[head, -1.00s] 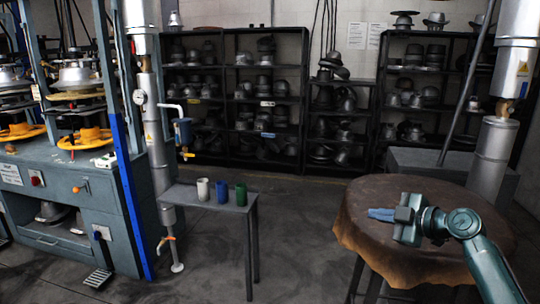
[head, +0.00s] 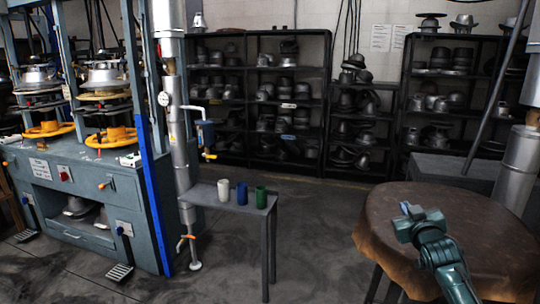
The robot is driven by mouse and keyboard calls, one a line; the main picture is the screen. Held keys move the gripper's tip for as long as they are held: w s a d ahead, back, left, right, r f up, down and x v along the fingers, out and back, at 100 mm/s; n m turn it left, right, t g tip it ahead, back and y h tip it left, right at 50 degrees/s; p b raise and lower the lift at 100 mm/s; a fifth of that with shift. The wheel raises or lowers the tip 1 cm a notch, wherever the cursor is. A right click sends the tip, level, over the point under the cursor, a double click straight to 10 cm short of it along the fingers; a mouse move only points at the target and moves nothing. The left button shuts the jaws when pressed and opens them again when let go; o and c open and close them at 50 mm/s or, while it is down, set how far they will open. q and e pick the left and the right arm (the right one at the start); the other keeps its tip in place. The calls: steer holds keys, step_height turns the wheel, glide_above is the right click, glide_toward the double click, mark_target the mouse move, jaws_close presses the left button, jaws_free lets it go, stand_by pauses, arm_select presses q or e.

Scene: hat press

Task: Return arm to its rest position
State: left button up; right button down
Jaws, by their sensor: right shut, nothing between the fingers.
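My right gripper (head: 405,208) shows at the lower right of the head view, in front of the round table with a brown leather cover (head: 470,225). Its blue fingers are seen end-on and look shut, with nothing between them. My right arm comes up from the bottom edge. I cannot tell whether the gripper touches the cover. My left gripper is out of view.
A small grey table (head: 262,204) holds a white cup (head: 223,190), a blue cup (head: 242,193) and a green cup (head: 260,197). The hat press (head: 95,195) stands at the left. Black shelves (head: 330,108) of metal hat forms line the back. Grey floor lies between the tables.

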steer(key=s+a+f+n+g+y, duration=0.1)
steer(key=s+a+f, duration=0.35)
steer(key=f, duration=0.25)
steer(key=s+a+f+g+y, duration=0.1)
steer(key=s+a+f, duration=0.2)
steer(key=s+f, duration=0.3)
steer(key=s+a+f+g+y, duration=0.1)
steer(key=s+a+f, duration=0.3)
steer(key=s, duration=0.5)
steer(key=s+a+f+g+y, duration=0.1)
steer(key=s+a+f, duration=0.4)
steer(key=s, duration=0.5)
steer(key=s+a+f+g+y, duration=0.1)
steer(key=s+a+f, duration=0.3)
steer(key=s, duration=0.6)
steer(key=shift+a+f+m+g+y, duration=0.3)
steer(key=shift+a+g, duration=0.15)
steer(key=shift+g, duration=0.35)
steer(key=shift+a, duration=0.15)
